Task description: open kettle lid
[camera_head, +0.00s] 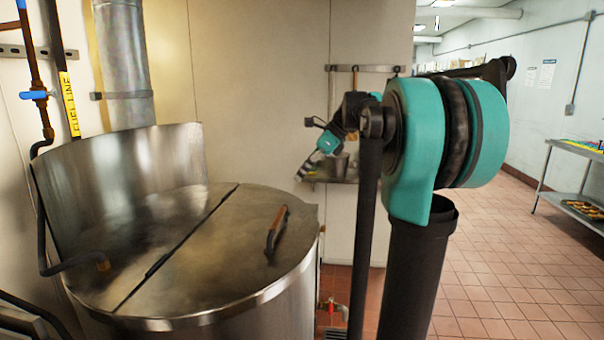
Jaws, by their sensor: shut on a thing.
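The kettle (185,318) is a large round steel vessel at the left. Its lid (215,265) lies flat and closed over the front right half, split from the fixed rear part by a dark seam. The lid handle (277,232) is a brown-topped bar with dark ends near the lid's right side. My gripper (302,176) shows small, up and right of the handle in the picture, with a visible gap between them. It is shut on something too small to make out. My arm's teal joint and dark links fill the centre right.
A curved steel guard (120,165) rises behind the kettle. A dark bent pipe (70,262) reaches its left top. Tiled floor (500,280) is open at right, before a steel table (575,190).

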